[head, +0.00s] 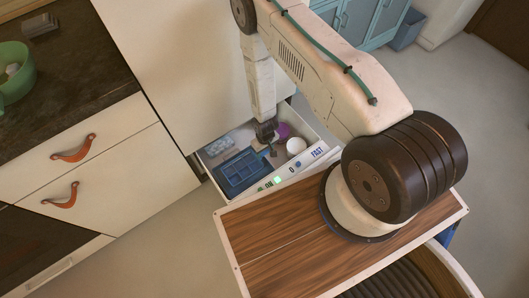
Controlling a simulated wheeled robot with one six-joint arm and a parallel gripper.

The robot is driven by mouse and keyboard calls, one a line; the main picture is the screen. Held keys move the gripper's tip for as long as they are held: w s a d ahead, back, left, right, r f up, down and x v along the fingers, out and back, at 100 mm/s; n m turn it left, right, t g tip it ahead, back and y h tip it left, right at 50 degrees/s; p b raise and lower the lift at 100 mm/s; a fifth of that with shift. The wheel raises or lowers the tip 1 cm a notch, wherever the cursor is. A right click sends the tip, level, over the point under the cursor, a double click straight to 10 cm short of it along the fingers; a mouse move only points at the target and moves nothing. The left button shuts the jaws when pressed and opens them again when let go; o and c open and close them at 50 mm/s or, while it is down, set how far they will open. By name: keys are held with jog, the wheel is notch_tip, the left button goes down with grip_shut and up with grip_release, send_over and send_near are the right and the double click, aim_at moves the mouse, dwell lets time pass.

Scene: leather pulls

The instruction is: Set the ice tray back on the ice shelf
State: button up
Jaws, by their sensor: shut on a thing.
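The blue ice tray (241,171), with its square compartments facing up, is in or just above the open white drawer (309,130). My gripper (270,150) points down at the tray's upper right edge and is shut on it. The fingertips are small and dark here, so the exact hold is hard to see. I cannot tell whether the tray touches the drawer floor. I cannot make out a separate ice shelf in this view.
A pale clear item (217,146), a purple item (282,131) and a white round container (296,146) crowd the drawer. A dark counter with a green bowl (14,72) stands left.

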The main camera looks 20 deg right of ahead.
jog(key=shift+f, duration=1)
jog(key=o, duration=1.1)
jog(key=shift+f, duration=0.15)
